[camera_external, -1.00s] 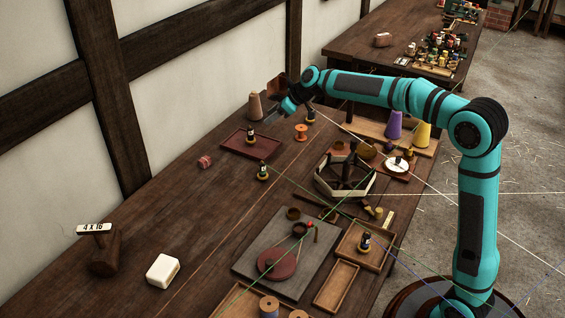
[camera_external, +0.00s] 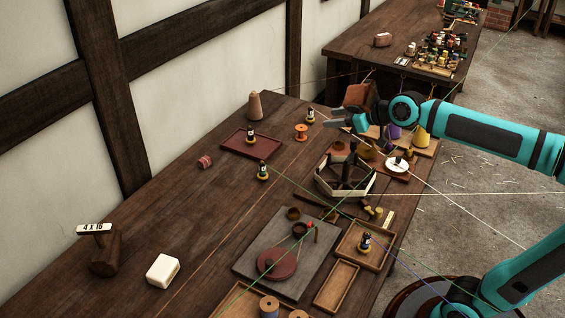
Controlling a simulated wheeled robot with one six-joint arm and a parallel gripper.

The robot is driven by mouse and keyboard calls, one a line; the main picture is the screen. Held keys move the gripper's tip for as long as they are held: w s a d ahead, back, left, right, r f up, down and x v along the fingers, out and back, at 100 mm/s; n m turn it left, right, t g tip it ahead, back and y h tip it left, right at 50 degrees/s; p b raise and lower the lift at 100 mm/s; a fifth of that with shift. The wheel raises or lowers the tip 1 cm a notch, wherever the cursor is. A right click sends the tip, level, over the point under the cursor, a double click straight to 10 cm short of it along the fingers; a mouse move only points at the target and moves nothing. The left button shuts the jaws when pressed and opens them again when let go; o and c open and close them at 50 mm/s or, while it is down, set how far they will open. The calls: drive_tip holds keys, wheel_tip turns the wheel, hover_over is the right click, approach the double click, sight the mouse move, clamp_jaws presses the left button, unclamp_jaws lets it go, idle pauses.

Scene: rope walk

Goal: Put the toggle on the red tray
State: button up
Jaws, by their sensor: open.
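A tan cone (camera_external: 255,106), an orange spool (camera_external: 301,132) and another bottle (camera_external: 310,116) stand near the tray. The table's left part is mostly clear around a white block (camera_external: 163,270).

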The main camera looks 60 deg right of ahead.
drive_tip(key=s+a+t, duration=0.2)
drive_tip(key=s, duration=0.8)
drive_tip(key=s+a+m+t, duration=0.1)
drive_tip(key=s+a+t, duration=0.1)
drive_tip(key=s, duration=0.9)
drive_tip(key=shift+a, duration=0.55)
